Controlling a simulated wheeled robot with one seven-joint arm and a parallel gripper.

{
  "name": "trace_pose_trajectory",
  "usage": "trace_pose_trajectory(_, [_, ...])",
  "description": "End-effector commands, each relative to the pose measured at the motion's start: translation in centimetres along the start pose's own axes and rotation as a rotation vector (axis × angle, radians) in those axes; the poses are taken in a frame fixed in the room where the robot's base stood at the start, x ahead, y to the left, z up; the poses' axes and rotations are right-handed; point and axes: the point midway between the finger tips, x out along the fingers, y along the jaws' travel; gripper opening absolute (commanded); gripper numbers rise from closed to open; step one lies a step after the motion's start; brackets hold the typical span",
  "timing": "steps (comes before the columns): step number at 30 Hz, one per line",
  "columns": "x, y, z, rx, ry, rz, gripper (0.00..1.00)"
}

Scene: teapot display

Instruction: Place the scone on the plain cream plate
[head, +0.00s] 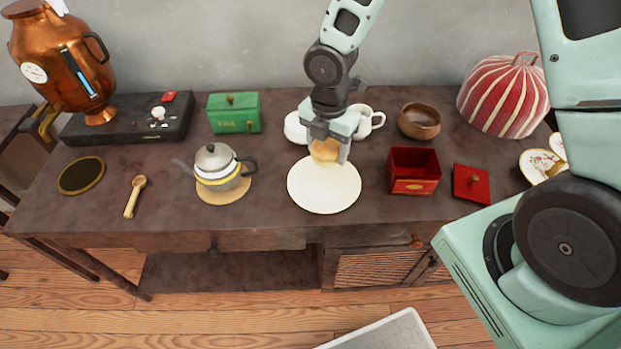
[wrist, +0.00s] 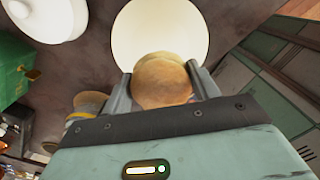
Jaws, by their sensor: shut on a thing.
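My gripper (head: 327,144) is shut on the scone (head: 325,151), a round golden-brown piece. The plain cream plate (head: 325,193) lies on the dark table below, and the scone overlaps its back part in the head view. In the wrist view the scone (wrist: 162,81) sits between the two fingers, with the cream plate (wrist: 160,32) beyond it. The plate's bare surface shows around the front. I cannot tell whether the scone touches the plate.
A teapot (head: 218,167) stands left on a round mat. An open red box (head: 413,171) and its lid (head: 471,183) are right of the plate. A white cup (head: 367,121), wooden bowl (head: 419,121) and green tea box (head: 234,112) stand behind.

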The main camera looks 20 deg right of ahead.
Motion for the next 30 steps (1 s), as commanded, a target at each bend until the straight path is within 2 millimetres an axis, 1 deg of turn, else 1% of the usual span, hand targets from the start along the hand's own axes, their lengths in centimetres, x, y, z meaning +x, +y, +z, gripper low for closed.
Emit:
trace_pose_trajectory(1, [1.2, -0.1, -0.1, -0.003, 0.002, -0.005, 0.37])
trace_pose_trajectory(6, [4.1, -0.1, -0.1, -0.003, 0.000, -0.004, 0.37])
trace_pose_trajectory(13, [5.9, 0.0, -0.1, -0.001, 0.001, -0.002, 0.37])
trace_pose_trajectory(18, [8.3, 0.0, -0.1, -0.001, 0.001, -0.004, 0.37])
trace_pose_trajectory(21, [8.8, 0.1, -0.1, 0.000, 0.000, 0.000, 0.37])
trace_pose_trajectory(27, [8.8, 0.1, -0.1, 0.000, 0.000, 0.000, 0.37])
trace_pose_trajectory(30, [9.1, 0.1, -0.1, 0.000, 0.000, 0.000, 0.37])
